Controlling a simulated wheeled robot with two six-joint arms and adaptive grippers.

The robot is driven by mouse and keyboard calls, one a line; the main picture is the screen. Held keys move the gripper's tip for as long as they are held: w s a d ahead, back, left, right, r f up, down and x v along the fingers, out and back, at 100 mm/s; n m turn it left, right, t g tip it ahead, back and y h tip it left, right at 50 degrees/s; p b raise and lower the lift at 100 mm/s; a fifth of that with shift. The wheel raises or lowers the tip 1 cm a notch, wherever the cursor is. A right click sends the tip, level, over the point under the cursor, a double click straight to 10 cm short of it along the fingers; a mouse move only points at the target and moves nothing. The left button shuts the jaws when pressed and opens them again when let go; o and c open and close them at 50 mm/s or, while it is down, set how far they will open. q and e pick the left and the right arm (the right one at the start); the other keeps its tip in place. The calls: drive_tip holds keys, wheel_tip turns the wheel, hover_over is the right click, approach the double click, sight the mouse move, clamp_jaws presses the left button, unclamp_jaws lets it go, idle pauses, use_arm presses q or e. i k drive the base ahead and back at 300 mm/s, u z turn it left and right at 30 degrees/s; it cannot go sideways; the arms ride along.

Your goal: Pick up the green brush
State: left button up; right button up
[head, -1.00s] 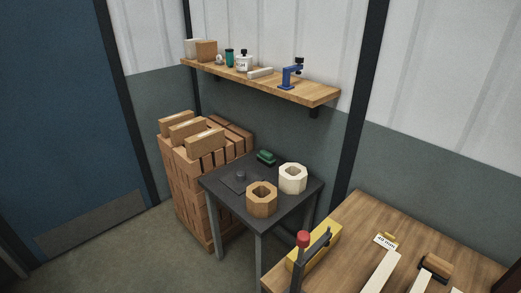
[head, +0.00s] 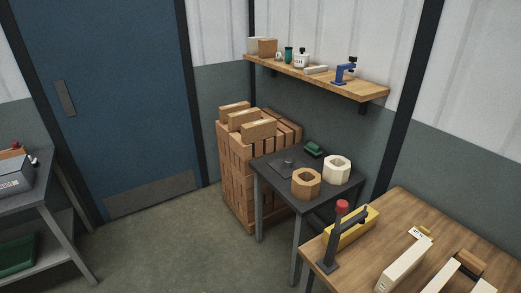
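A small green brush (head: 314,149) lies at the back of a dark table (head: 271,166) in the head view. It sits behind a white octagonal pot (head: 337,169) and a brown octagonal pot (head: 306,183). A small dark piece (head: 288,161) lies to its left on the same table. The brush is small here, so its bristles cannot be made out. Neither of my grippers shows in this view.
A stack of bricks (head: 243,172) stands left of the dark table. A wooden workbench (head: 400,215) with a yellow box (head: 357,228) and a red-topped tool (head: 341,207) is at the right front. A grey bench (head: 42,180) stands far left. Open floor (head: 170,250) lies between.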

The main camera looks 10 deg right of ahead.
sight(312, 149)
drive_tip(key=u, duration=0.25)
drive_tip(key=i, duration=1)
